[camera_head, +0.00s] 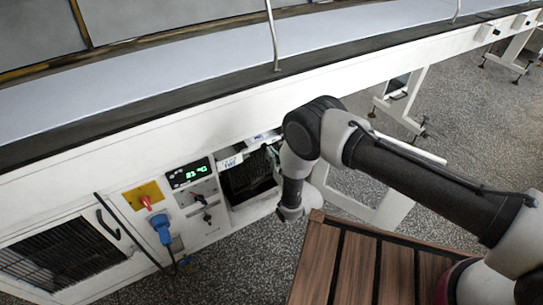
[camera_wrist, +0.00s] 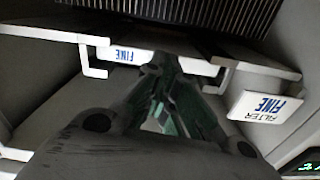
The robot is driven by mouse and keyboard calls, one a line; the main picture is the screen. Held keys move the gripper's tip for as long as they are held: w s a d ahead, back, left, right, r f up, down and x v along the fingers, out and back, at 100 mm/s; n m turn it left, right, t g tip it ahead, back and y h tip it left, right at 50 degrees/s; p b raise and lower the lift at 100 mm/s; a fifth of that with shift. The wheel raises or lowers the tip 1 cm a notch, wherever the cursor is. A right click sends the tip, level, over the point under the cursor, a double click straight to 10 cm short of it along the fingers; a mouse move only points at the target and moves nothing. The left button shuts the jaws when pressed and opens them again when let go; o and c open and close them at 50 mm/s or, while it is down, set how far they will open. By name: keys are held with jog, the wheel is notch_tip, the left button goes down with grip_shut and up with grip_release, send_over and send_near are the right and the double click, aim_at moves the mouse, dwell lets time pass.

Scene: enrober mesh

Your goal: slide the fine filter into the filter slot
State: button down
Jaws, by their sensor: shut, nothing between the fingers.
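The fine filter shows in the wrist view as a white front strip (camera_wrist: 127,55) marked FINE. It lies across the slot opening, level with the white bracket-ended edges on both sides. How deep it sits I cannot tell. My gripper (camera_wrist: 164,66) is shut and empty, with its fingertips in front of the middle of the strip, hiding that part; whether they touch it is unclear. The filter slot (camera_wrist: 92,40) lies between these edges. A white FILTER FINE plate (camera_wrist: 265,106) stands to the right. In the head view my wrist largely hides the gripper.
A dark finned block (camera_wrist: 190,12) lies behind the strip. In the head view the machine's open bay (camera_head: 245,180) is beside a control panel (camera_head: 190,175) with a green display. A blue plug (camera_head: 162,228) and cable hang left. A slatted wooden top (camera_head: 345,262) is at the bottom right.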

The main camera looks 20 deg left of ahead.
jog(key=v, duration=1)
jog(key=s+d+f+g+h, duration=0.2)
jog(key=d+f+g+h, duration=0.15)
jog(key=f, duration=0.75)
jog(key=s+d+f+n+g+h, duration=0.1)
jog(key=s+d+f+g+h, duration=0.1)
jog(key=s+d+g+h, duration=0.3)
jog(key=d+r+m+g+h, duration=0.1)
jog(key=d+r+g+h, duration=0.1)
jog(key=d+r, duration=0.8)
jog(key=d+r+m+g+h, duration=0.15)
jog(key=d+r, duration=0.25)
jog(key=r, duration=1.1)
jog(key=d+r+g+h, duration=0.25)
jog(key=d+r, duration=0.55)
jog(key=r, duration=0.5)
jog(key=s+d+r+m+t, duration=0.2)
jog(key=s+d+r, duration=0.2)
jog(key=d+r, duration=0.3)
jog(key=s+d+r+m+t, duration=0.2)
jog(key=s+d+r+t, duration=0.1)
jog(key=d+r, duration=0.4)
jog(key=s+d+r+m+t, duration=0.2)
jog(key=s+d+r, duration=0.3)
jog(key=d+r, duration=0.3)
notch_tip(320, 180, up, 4)
jog(key=shift+m+y, duration=0.35)
jog(key=shift+m, duration=0.1)
